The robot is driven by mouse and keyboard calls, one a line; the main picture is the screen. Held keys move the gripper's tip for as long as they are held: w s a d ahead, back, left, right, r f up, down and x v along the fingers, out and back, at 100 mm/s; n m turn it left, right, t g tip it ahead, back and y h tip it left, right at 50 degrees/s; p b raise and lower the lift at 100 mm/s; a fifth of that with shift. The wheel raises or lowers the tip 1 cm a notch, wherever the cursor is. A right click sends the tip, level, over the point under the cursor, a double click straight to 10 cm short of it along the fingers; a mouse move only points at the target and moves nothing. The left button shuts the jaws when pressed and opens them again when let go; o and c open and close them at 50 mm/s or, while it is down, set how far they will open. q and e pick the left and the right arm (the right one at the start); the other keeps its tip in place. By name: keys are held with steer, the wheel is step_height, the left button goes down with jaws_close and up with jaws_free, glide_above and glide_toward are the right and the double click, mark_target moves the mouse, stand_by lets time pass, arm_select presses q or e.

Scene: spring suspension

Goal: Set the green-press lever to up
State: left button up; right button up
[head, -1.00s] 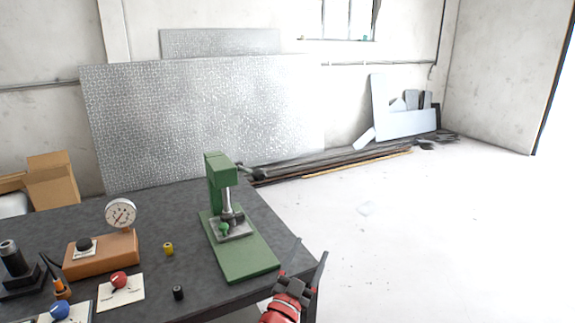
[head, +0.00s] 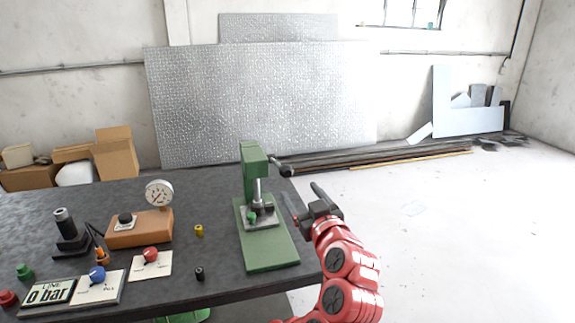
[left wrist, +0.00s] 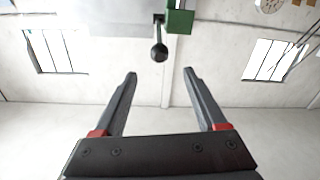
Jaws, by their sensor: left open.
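The green press (head: 250,165) stands on its green base plate (head: 270,252) at the table's right end. Its lever (head: 285,170) is a dark rod with a ball knob, sticking out to the right of the press head and sloping slightly down. In the left wrist view the black knob (left wrist: 159,54) hangs off a thin rod beside the green press head (left wrist: 180,20). My left gripper (head: 301,191) is open and empty, right of the press and nearer than the knob. In the left wrist view the knob lies beyond the fingertips (left wrist: 160,72), between their lines, not touching them.
The dark table (head: 215,285) also holds a gauge on an orange block (head: 140,232), a yellow cylinder (head: 199,230), a small black cylinder (head: 199,273), and red (head: 150,254) and blue (head: 97,273) knobs on plates. Floor right of the table is clear.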

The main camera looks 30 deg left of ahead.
arm_select(q)
steer(key=p, duration=0.5)
glide_toward(277, 164)
steer(key=w+a, duration=0.1)
steer(key=w+a+r, duration=0.1)
steer(key=w+a, duration=0.1)
steer(key=a, duration=0.1)
steer(key=shift+w+r, duration=0.1)
steer(key=shift+r, duration=0.2)
steer(key=shift+b, duration=0.3)
jaws_close()
stand_by(0.4)
